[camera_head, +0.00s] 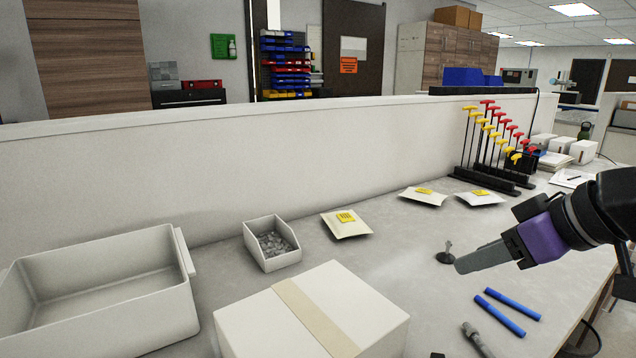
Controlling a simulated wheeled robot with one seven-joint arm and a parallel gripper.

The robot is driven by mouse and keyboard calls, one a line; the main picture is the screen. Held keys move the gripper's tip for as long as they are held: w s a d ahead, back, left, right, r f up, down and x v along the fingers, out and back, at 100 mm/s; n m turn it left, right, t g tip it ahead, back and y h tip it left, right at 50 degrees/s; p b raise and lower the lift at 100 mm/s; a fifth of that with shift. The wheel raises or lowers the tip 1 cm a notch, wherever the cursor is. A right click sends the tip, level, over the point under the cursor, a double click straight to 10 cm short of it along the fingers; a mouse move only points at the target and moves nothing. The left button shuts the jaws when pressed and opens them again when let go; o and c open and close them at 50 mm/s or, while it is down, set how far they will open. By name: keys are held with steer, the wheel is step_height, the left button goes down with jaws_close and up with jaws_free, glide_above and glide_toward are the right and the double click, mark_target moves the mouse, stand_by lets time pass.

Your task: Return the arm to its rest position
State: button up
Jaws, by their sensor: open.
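My arm comes in from the right edge of the head view, black with a purple section. My gripper (482,258) is at its end, grey and pointing left over the table. It is open, and I see nothing held in it. The far finger is mostly hidden by the side-on angle. A small dark object (447,256) with an upright tip stands just left of the gripper's end; I cannot tell whether they touch.
The grey table (400,275) holds a white bin (170,310), a small parts bin (271,246), a taped box (340,320), pale packets (346,226), two blue markers (500,314) and a grey tool (477,340). Hex keys (490,140) stand at the back right before a low wall (180,165).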

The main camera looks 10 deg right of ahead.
steer(key=w+a+r+t+y, duration=0.1)
steer(key=a+r+t+y, duration=0.25)
steer(key=r+t, duration=0.5)
steer(key=w+a+r+t+y, duration=0.1)
steer(key=a+r+t+y, duration=0.3)
steer(key=r, duration=0.7)
steer(key=s+d+f+m+t+h, duration=0.1)
steer(key=s+f+m+h, duration=0.25)
steer(key=f+h, duration=0.3)
steer(key=s+d+f+m+h, duration=0.2)
steer(key=s+f+m+h, duration=0.1)
steer(key=f+m+h, duration=0.3)
steer(key=s+d+f+m+t+h, duration=0.1)
steer(key=s+f+m+h, duration=0.2)
steer(key=f+h, duration=0.35)
steer(key=s+a+f+n+g+y, duration=0.2)
steer(key=s+a+f+n+y, duration=0.1)
steer(key=s+f, duration=0.5)
steer(key=s+a+f+n+g+y, duration=0.3)
steer(key=s+f, duration=0.6)
steer(key=s+a+f+n+g+y, duration=0.3)
steer(key=s+f, duration=0.6)
steer(key=shift+a, duration=0.25)
steer(key=shift+d+f, duration=0.1)
steer(key=shift+c, duration=0.5)
